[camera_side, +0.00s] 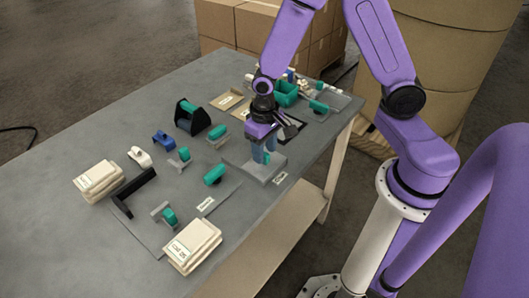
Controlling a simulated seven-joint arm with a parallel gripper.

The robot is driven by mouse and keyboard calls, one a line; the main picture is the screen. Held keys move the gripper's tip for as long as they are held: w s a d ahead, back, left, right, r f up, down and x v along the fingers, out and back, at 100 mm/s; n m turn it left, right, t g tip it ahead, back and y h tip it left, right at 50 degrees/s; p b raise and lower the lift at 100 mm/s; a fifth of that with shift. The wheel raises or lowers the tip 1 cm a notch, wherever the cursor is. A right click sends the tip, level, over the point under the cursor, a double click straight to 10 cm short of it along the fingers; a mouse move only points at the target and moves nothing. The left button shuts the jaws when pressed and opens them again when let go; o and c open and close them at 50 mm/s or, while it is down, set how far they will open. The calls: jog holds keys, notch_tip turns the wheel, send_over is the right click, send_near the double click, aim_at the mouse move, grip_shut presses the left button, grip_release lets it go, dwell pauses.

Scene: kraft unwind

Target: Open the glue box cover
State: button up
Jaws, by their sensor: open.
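A teal open-topped box (286,94) stands farther back.
Several small teal-handled fixtures, such as one at the front (169,215), stand across the grey table (95,140). Pale stacked bags (192,246) lie at the front and left (97,181). A black bracket (128,194) stands between them. The table's left rear is clear.

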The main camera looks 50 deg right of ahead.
jog(key=shift+f, duration=0.9)
jog(key=shift+c, duration=0.3)
grip_shut()
jog(key=w, duration=0.7)
jog(key=shift+w+f, duration=0.1)
jog(key=shift+w, duration=0.15)
jog(key=shift+o, duration=0.3)
grip_release()
jog(key=shift+w, duration=0.1)
